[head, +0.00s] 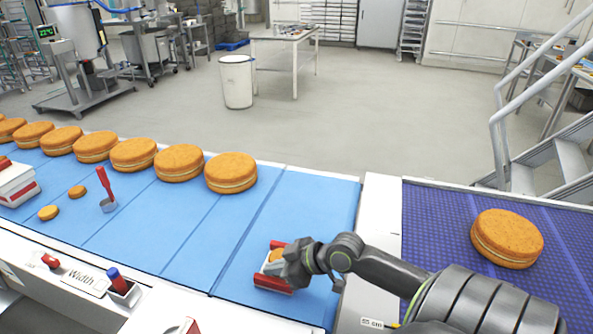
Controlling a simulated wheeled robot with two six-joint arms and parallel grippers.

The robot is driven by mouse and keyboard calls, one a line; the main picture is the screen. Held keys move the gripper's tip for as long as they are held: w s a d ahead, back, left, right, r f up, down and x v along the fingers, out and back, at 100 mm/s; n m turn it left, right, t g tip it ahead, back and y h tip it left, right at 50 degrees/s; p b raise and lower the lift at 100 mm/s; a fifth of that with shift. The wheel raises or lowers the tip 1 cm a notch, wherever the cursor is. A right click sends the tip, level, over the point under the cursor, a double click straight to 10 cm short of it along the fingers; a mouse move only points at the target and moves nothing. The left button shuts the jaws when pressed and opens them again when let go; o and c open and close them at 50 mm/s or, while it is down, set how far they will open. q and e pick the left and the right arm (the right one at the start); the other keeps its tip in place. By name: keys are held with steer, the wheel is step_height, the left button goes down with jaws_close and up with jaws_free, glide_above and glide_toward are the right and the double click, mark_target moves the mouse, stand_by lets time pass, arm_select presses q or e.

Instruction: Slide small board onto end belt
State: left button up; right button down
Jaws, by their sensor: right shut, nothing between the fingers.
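A small red-edged piece (270,283), which may be the small board, lies on the blue belt (230,270) near its right end. A small orange round (275,255) shows at it, and my gripper hides much of both. My right gripper (281,272) is shut and empty, low over or against this piece; I cannot tell whether they touch. To the right, past a white divider, is a purple belt (440,225), perhaps the end belt, with one large filled round (507,238) on it. My left gripper is out of view.
A row of large filled rounds (180,163) lines the blue belt's far side. A red-handled scraper (107,190) and small rounds (48,212) are at left. The white divider (372,215) separates the belts.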

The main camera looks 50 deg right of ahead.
steer(key=s, duration=0.1)
steer(key=s+d+b, duration=0.1)
steer(key=s, duration=0.1)
steer(key=shift+d, duration=0.15)
steer(key=s+d, duration=0.1)
steer(key=s, duration=0.1)
steer(key=s+d, duration=0.1)
steer(key=s, duration=0.1)
steer(key=s+d, duration=0.1)
steer(key=s, duration=0.1)
steer(key=shift+b, duration=0.4)
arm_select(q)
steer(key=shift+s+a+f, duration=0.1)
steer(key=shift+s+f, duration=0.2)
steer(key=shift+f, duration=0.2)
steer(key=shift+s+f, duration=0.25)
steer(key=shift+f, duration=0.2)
arm_select(e)
steer(key=shift+s+d, duration=0.6)
steer(key=shift+s, duration=0.35)
steer(key=shift+r, duration=0.1)
